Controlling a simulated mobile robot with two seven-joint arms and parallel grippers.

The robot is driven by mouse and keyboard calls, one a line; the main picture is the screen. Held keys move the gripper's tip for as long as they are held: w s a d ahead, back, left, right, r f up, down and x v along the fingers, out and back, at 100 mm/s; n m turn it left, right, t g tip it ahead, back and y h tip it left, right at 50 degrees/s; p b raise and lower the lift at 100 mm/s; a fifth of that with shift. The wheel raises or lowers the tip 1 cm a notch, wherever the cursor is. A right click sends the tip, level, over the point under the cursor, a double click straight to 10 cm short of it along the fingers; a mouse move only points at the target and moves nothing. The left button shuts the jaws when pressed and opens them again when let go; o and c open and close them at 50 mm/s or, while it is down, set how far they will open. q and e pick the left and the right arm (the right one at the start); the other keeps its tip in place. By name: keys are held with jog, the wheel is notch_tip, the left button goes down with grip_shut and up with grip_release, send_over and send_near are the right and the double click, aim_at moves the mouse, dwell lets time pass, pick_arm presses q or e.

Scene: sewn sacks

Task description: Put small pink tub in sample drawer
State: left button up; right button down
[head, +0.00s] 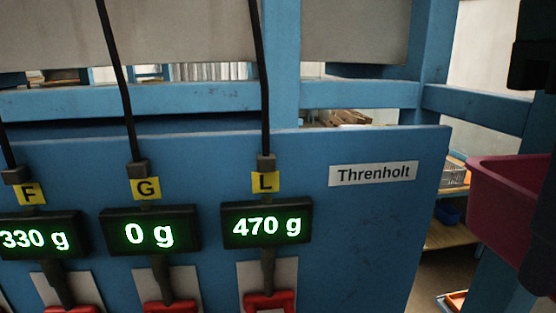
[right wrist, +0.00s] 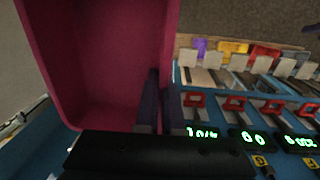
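The small pink tub (head: 508,192) is at the right edge of the head view, raised beside the blue frame. It fills the upper left of the right wrist view (right wrist: 95,60), with its inside showing. My right gripper (right wrist: 160,108) has its dark fingers close together at the tub's wall and appears shut on it. Dark parts of my right arm cover the tub's right side in the head view. My left gripper is out of view. I cannot make out a sample drawer in either view.
A blue panel (head: 385,235) with a "Threnholt" label (head: 373,173) stands ahead. Displays F, G (head: 150,232) and L (head: 267,225) read 330 g, 0 g and 470 g, with red clamps (head: 268,301) below. Shelves with a blue bin (head: 447,213) stand behind, right.

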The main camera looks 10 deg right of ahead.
jog(key=w+a+r+n, duration=0.2)
jog(key=w+a+n, duration=0.1)
jog(key=a+n, duration=0.35)
jog(key=w+a+r+n, duration=0.1)
jog(key=w+a+n, duration=0.1)
jog(key=a+n, duration=0.45)
jog(key=shift+s+d+f+m, duration=0.5)
jog(key=shift+s+d+m, duration=0.35)
jog(key=shift+d+m, duration=1.35)
jog(key=shift+s+d+f+m, duration=0.45)
jog(key=shift+s+d+m, duration=0.35)
jog(key=shift+d+m, duration=1.35)
jog(key=shift+s+d+f+m, duration=0.5)
jog(key=shift+s+d+m, duration=0.35)
jog(key=shift+d+m, duration=1.35)
